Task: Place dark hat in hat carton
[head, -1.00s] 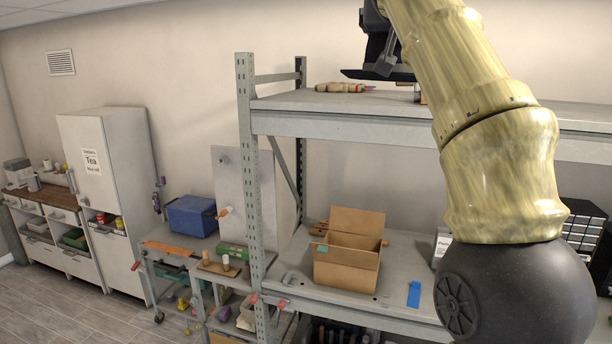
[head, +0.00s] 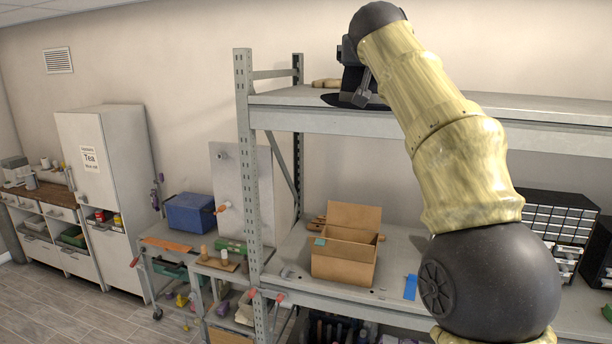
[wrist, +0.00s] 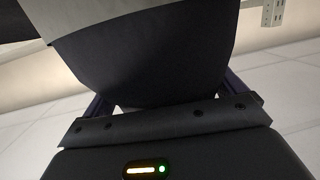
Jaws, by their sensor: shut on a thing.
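The dark hat (head: 343,101) is in my gripper (head: 362,92) at the upper shelf's left part in the head view; its flat dark brim shows below the jaws. Whether the brim touches the shelf I cannot tell. In the wrist view a dark surface, apparently the hat (wrist: 150,60), fills the space in front of the gripper and hides the fingertips. The hat carton (head: 341,266), an open brown cardboard box with its rear flap up, stands on the lower shelf, below the hat. Its inside is mostly hidden by the front wall.
The upper shelf (head: 480,107) lies between the hat's height and the carton. The rack's left upright (head: 245,150) stands left of both. A blue strip (head: 411,287) lies right of the carton. A black drawer cabinet (head: 555,225) is at right.

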